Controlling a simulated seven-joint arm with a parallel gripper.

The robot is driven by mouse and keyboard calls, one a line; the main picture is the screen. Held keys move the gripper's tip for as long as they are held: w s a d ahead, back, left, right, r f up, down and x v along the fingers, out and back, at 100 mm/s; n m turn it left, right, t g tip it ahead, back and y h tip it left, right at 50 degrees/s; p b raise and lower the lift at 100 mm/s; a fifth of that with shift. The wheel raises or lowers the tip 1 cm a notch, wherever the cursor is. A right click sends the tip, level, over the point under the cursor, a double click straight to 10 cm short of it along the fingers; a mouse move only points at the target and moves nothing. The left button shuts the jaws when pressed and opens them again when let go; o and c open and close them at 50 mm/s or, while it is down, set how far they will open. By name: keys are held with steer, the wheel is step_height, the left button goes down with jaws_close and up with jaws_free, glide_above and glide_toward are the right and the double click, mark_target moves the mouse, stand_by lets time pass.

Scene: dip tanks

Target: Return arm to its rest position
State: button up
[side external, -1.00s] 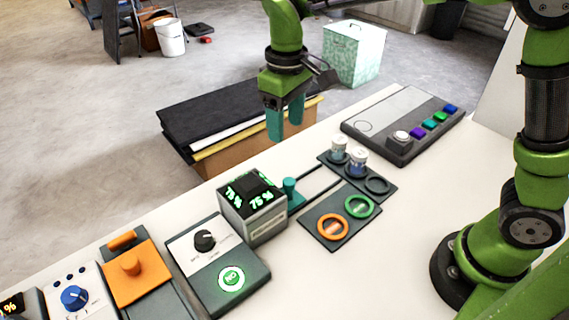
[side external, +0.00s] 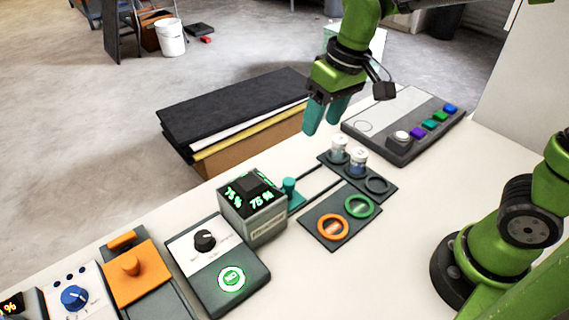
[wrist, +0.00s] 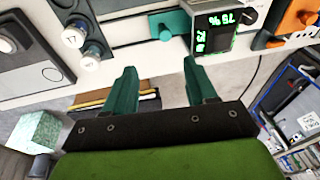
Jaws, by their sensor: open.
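My gripper (side external: 325,115) has teal fingers and hangs above the far edge of the white table, left of the long grey panel and beyond the vial rack. In the wrist view my gripper (wrist: 157,82) shows its two fingers spread apart with nothing between them. My green arm reaches up from its base at the right of the side view.
Two capped vials (side external: 357,160) stand in a dark rack (side external: 377,184). Nearby are a ring plate (side external: 325,232), a display box (side external: 252,212) reading 75 %, a dial panel (side external: 217,262), an orange-topped unit (side external: 140,272) and a button panel (side external: 410,120). Dark boards (side external: 235,105) lie beyond the table.

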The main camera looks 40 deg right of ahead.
steer(key=s+d+r+m+t, duration=0.2)
steer(key=s+d+m+t, duration=0.2)
steer(key=s+d, duration=0.3)
steer(key=shift+s+d+r+t+y, duration=0.2)
steer(key=shift+s+d+t+y, duration=0.25)
steer(key=shift+s, duration=1.2)
